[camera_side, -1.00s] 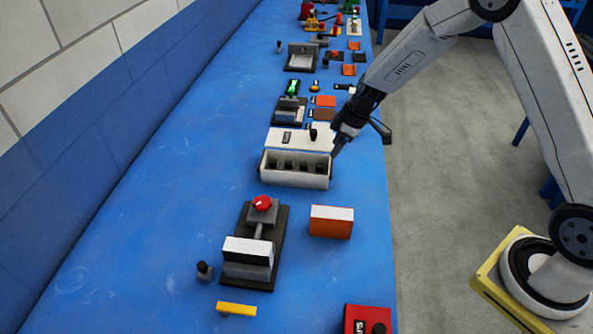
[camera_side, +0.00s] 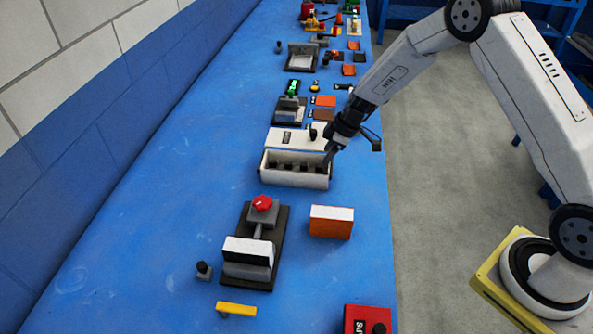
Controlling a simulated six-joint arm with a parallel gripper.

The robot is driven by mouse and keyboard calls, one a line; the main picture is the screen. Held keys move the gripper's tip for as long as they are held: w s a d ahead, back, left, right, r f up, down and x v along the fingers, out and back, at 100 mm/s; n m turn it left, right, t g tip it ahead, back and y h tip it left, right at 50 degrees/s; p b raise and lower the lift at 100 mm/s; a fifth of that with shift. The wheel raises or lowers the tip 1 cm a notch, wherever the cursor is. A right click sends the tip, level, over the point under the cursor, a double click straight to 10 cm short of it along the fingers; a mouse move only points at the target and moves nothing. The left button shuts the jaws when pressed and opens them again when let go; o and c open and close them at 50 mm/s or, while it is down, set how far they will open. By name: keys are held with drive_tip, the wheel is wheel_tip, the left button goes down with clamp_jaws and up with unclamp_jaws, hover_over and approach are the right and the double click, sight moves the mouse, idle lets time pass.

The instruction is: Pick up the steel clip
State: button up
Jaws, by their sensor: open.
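I cannot make out a steel clip for certain. A white open box (camera_side: 293,181) on the blue table has a row of compartments with small dark shapes inside, too small to tell apart. My gripper (camera_side: 328,158) points down at the right end of this box, its tips at or just above the rightmost compartment. It is open, and no object shows held in it. The tips are small and partly merge with the dark inside of the box, so whether they touch anything cannot be told.
A white panel with a black knob (camera_side: 313,132) lies just behind the box. An orange block (camera_side: 331,222), a dark fixture with a red knob (camera_side: 263,203), a yellow bar (camera_side: 237,310) and a red box (camera_side: 367,320) stand nearer. Blue table (camera_side: 130,220) is clear at left.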

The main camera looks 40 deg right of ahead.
sight(320, 165)
drive_tip(key=shift+x, duration=2.6)
drive_tip(key=shift+s+a, duration=0.1)
clamp_jaws()
